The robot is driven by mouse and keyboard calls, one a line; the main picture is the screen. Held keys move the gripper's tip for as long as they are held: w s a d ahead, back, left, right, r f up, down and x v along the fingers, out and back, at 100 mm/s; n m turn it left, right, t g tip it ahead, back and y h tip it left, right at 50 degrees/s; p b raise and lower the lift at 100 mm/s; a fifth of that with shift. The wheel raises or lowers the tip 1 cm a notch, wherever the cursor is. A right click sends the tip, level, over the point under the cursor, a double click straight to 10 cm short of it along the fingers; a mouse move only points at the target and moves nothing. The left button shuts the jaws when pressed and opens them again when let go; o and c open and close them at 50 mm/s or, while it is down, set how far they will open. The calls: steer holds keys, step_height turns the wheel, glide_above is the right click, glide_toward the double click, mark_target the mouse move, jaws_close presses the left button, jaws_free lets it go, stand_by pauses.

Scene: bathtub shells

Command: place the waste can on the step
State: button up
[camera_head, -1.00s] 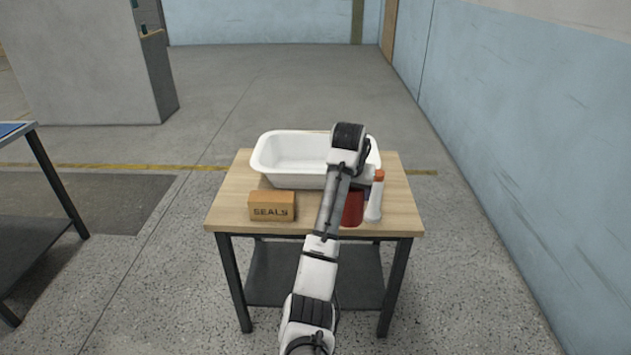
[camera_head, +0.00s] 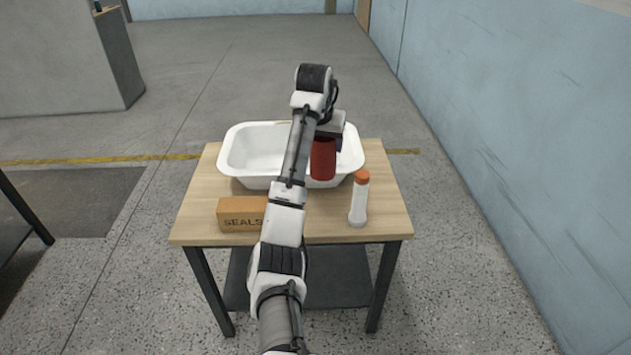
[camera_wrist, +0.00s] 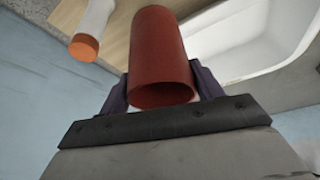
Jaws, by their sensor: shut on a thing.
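The waste can is a red open-topped cylinder (camera_head: 323,160), held in my gripper (camera_head: 330,143) above the front right part of the white bathtub shell (camera_head: 240,178). In the wrist view the red can (camera_wrist: 162,50) sits between the two dark fingers, its open mouth toward the camera. My gripper (camera_wrist: 165,88) is shut on it. The can looks upright and off the table. A separate step cannot be made out in these views; part of the tub's inside is hidden behind my arm and the can. The tub's rim and inner wall (camera_wrist: 225,50) show in the wrist view.
The tub stands on a wooden table (camera_head: 385,215). A white bottle with an orange cap (camera_head: 358,200) stands at the front right, and a cardboard SEALS box (camera_head: 238,215) at the front left. A blue wall (camera_head: 500,120) lies to the right.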

mark_target(319, 168)
step_height(319, 168, down, 14)
steer(key=p, duration=0.2)
steer(key=shift+f, duration=0.15)
steer(key=o, duration=1.3)
steer(key=shift+f, duration=0.1)
steer(key=shift+o, duration=0.2)
steer(key=b+v, duration=0.1)
steer(key=v, duration=1.1)
steer(key=shift+w+b, duration=0.1)
steer(key=shift+b, duration=0.25)
steer(key=shift+r, duration=0.25)
